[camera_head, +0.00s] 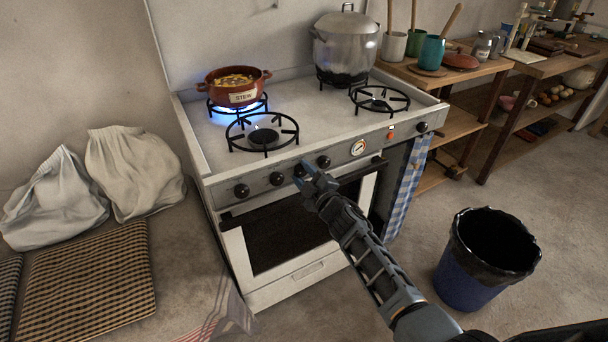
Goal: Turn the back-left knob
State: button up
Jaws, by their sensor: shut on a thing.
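The stove (200,150) has a row of black knobs on its front panel. From the left, the first knob (241,190) and the second knob (276,179) are clear. My gripper (306,174) reaches up from the lower right and is shut on the third knob (299,170), which it partly hides. The fourth knob (324,161) is just right of my fingers. Any knob labels are too small to read. Blue flame burns at the back-left burner (262,106) under a brown pot (240,88) labelled "STEW".
A large lidded metal pot (345,48) stands on the back-right burner. Both front burners are bare, with no flame visible. A checked towel (411,172) hangs at the stove's right. A blue bin (470,275) stands on the floor right of my arm. Sacks (132,172) lie left.

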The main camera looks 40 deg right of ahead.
jog(key=o, duration=1.1)
jog(key=shift+c, duration=0.2)
jog(key=shift+s, duration=0.1)
jog(key=p+v, duration=0.1)
jog(key=v, duration=0.6)
jog(key=shift+s+p, duration=0.35)
jog(key=shift+a, duration=0.2)
jog(key=s+a+m+y, duration=0.2)
jog(key=s+a+m, duration=0.2)
jog(key=s+a, duration=1.45)
jog(key=s+a+r+m+g+y, duration=0.1)
jog(key=s+a+r+m, duration=0.1)
jog(key=s+r, duration=0.6)
jog(key=s+a+r+m+g+y, duration=0.1)
jog(key=s+a+r+y, duration=0.1)
jog(key=s+r, duration=0.6)
jog(key=s, duration=0.5)
jog(key=shift+a+r+m+g, duration=0.3)
jog(key=shift+a+m, duration=0.05)
jog(key=shift+m, duration=0.05)
